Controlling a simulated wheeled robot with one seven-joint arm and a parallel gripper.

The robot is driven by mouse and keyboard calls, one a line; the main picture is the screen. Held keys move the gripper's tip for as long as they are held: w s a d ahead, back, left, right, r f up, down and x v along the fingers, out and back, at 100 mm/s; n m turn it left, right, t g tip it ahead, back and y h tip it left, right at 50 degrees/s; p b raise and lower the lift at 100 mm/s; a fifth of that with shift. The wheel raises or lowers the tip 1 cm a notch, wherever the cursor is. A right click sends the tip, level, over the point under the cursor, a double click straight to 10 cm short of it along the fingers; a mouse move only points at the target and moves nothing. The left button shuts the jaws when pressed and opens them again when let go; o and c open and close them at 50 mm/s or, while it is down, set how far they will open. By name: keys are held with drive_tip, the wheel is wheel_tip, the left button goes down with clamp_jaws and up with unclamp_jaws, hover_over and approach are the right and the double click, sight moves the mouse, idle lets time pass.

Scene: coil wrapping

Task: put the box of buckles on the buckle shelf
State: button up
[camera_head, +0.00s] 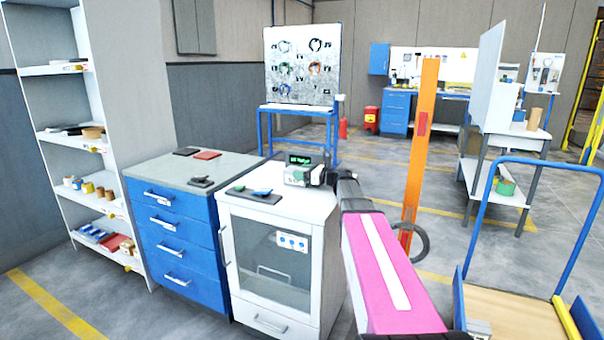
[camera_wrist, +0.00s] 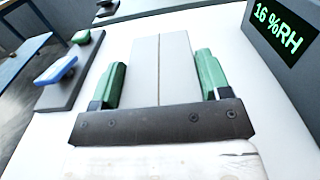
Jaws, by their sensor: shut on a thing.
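My gripper (camera_wrist: 160,72) is shut on a pale grey box (camera_wrist: 158,58) with a dark seam along its top, its green fingers on either side. In the head view my gripper (camera_head: 304,176) is over the white cabinet's top, by the humidity meter, and the box is hard to make out there. I cannot tell whether the box touches the top. A tall white shelf rack (camera_head: 108,130) stands at the far left, with goods on several boards. Its labels are too small to tell which board is the buckle shelf.
The white cabinet (camera_head: 262,312) and a blue drawer unit (camera_head: 178,238) stand between my arm and the rack. The humidity meter (camera_wrist: 284,28) is close on the right. A dark tray (camera_wrist: 62,90) with green and blue items is on the left. An orange post (camera_head: 420,150) stands right of my arm.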

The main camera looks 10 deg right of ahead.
drive_tip(key=o, duration=1.2)
drive_tip(key=shift+f, duration=0.1)
